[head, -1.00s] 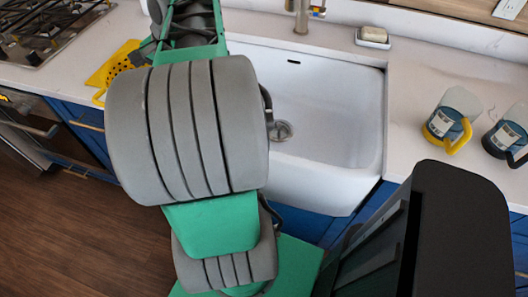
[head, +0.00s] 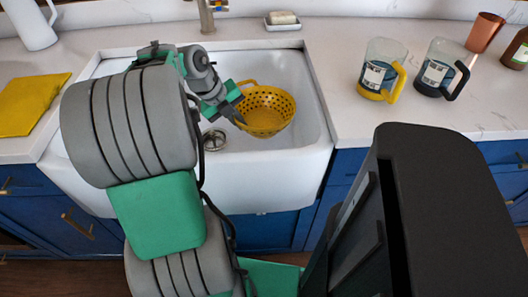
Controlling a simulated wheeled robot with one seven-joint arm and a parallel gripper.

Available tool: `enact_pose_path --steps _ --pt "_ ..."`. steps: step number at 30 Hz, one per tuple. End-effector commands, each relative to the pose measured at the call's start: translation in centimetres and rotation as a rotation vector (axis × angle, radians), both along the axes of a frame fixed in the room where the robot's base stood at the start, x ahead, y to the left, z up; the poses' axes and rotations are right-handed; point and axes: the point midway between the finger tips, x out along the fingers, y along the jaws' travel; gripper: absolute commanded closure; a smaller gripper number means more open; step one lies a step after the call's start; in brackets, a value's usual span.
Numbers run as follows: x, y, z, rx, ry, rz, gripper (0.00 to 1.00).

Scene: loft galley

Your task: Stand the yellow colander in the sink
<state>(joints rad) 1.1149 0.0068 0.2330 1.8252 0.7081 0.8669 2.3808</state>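The yellow colander (head: 268,114) is in the right part of the white sink (head: 318,140), with its open top facing up and towards me. I cannot tell whether it rests on the basin floor or hangs just above it. One loop handle (head: 247,84) shows at its far left rim. My gripper (head: 237,107) is at the colander's left rim, with its grey fingertip against or in front of the rim. Whether its fingers are closed on the rim is not clear. My arm hides the sink's left part.
The drain (head: 214,140) is left of the colander. A tap (head: 207,15) and a soap dish (head: 283,22) stand behind the sink. A yellow-handled jug (head: 383,72), a black-handled jug (head: 437,72) and a copper cup (head: 485,32) stand on the right counter. A yellow mat (head: 30,103) lies left.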

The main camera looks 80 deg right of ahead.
Motion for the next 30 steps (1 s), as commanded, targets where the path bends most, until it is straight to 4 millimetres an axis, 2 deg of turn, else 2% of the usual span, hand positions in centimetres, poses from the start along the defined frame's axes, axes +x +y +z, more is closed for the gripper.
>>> enact_pose_path --steps 16,25,30 --pt "-0.2 0.1 -9.7 0.004 0.001 -0.011 1.0" --pt "-0.2 0.0 -10.1 0.001 -0.002 -0.009 1.0" --pt "-0.2 0.1 -10.0 0.002 -0.001 -0.008 0.85"
